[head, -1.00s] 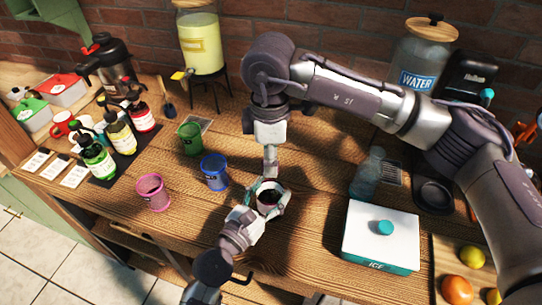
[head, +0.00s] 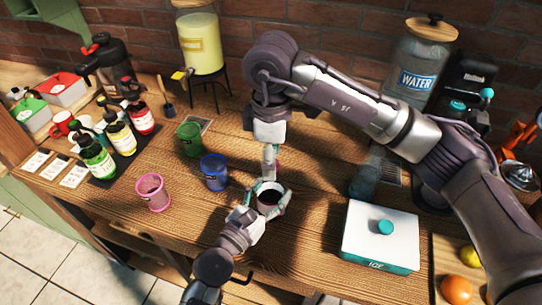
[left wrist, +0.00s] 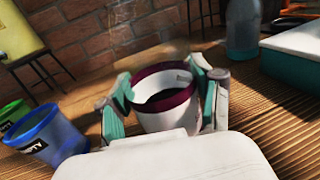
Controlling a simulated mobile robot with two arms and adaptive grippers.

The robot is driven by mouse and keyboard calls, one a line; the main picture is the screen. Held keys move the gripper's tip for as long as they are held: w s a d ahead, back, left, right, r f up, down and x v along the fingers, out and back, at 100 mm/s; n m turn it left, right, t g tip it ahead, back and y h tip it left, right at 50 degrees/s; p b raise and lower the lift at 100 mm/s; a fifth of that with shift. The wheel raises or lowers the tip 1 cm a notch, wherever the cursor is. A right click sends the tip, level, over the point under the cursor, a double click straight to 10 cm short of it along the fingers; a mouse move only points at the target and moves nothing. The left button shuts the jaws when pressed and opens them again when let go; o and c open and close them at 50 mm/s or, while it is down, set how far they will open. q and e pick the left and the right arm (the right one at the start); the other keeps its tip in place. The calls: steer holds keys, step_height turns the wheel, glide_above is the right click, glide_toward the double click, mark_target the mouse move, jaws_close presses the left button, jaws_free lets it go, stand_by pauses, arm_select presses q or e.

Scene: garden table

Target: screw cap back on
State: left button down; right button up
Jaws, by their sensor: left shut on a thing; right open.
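My left gripper (head: 262,208) is shut on a cup (left wrist: 165,118), white with a maroon rim and a dark inside. The cup is upright between its teal fingertips; it also shows in the head view (head: 268,200). My right gripper (head: 269,176) points down just above and behind the cup. It is open, seen almost edge-on, and I see nothing in it. A translucent teal bottle (head: 366,181) stands right of the cup, partly behind my right arm; it also shows in the left wrist view (left wrist: 243,28). I cannot make out a loose cap.
Pink (head: 153,192), blue (head: 214,172) and green (head: 190,139) cups stand on the left. A white-and-teal ice box (head: 375,232) stands at right. Syrup bottles, a yellow drink dispenser (head: 200,42) and a water jar (head: 418,65) stand farther back.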

steer(key=shift+r, duration=2.15)
steer(key=shift+c, duration=0.4)
